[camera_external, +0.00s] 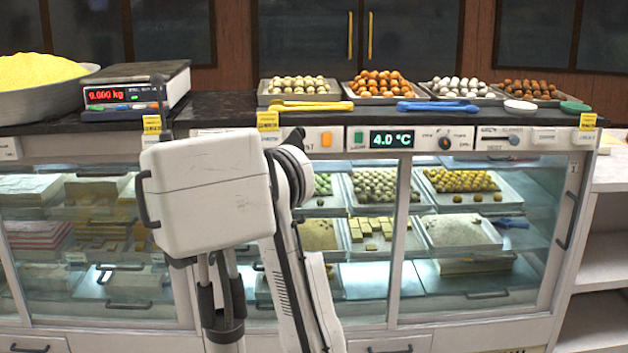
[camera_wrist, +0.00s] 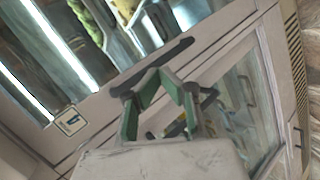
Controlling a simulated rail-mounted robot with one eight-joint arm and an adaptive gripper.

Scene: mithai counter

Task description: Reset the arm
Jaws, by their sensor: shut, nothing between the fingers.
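My gripper (camera_wrist: 160,76) shows in the wrist view, with its two green-padded fingers bent together at the tips. It is shut and empty, tilted in front of the pale lower panel and glass of the counter (camera_wrist: 100,120). In the external view my arm (camera_external: 290,180) is raised in front of the counter's glass front (camera_external: 400,230). My gripper cannot be made out there, and my white body blocks part of the counter.
On the dark countertop (camera_external: 225,108) stand a scale (camera_external: 135,92), a bowl of yellow powder (camera_external: 40,72), several sweet trays (camera_external: 300,88), yellow tongs (camera_external: 310,106) and blue tongs (camera_external: 437,106). A handle (camera_wrist: 150,65) is close beyond my fingers. White shelves (camera_external: 605,255) stand at the right.

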